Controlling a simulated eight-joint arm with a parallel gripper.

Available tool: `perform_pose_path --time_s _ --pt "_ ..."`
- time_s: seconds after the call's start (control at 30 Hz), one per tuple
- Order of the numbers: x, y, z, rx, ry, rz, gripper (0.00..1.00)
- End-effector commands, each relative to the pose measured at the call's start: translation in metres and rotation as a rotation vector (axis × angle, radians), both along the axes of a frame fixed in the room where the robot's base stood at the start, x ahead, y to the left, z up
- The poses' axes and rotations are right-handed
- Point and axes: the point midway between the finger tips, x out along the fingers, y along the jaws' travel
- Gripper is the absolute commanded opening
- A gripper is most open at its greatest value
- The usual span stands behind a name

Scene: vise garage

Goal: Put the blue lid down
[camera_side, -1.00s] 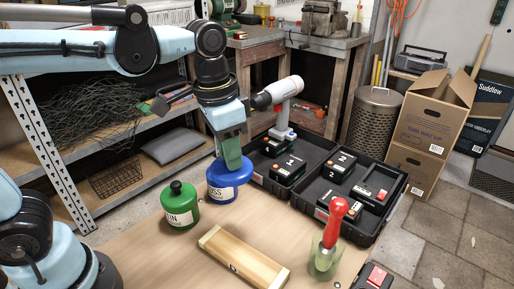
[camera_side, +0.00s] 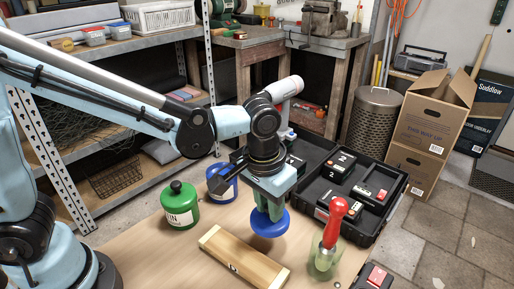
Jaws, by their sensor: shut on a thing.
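My gripper (camera_side: 268,207) is shut on the blue lid (camera_side: 270,224), a round blue disc. The lid is low over the wooden table, between the wooden block and the black tray. I cannot tell whether it touches the table. The blue jar (camera_side: 222,188) with a white label stands to the left, its top partly hidden by my arm.
A wooden block (camera_side: 240,258) lies in front of the lid. A red-handled tool (camera_side: 332,226) stands upright in a greenish holder to the right. The black tray (camera_side: 385,222) holds numbered black boxes (camera_side: 341,165). Bare table (camera_side: 150,262) is free at front left.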

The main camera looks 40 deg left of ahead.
Motion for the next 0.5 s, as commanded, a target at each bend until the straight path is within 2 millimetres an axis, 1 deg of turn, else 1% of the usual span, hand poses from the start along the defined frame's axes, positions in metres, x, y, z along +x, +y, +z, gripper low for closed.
perform_pose_path --time_s 0.03,0.2,0.33,0.43,0.5 --pt "0.009 0.008 -0.007 -0.001 0.000 0.006 0.00" --pt "0.032 0.027 -0.025 0.000 0.000 0.002 0.00" --pt "0.041 0.035 -0.032 0.000 -0.001 -0.001 0.00" --pt "0.043 0.037 -0.036 0.000 0.000 -0.001 0.00" --pt "0.043 0.037 -0.043 0.000 0.000 -0.002 0.00"
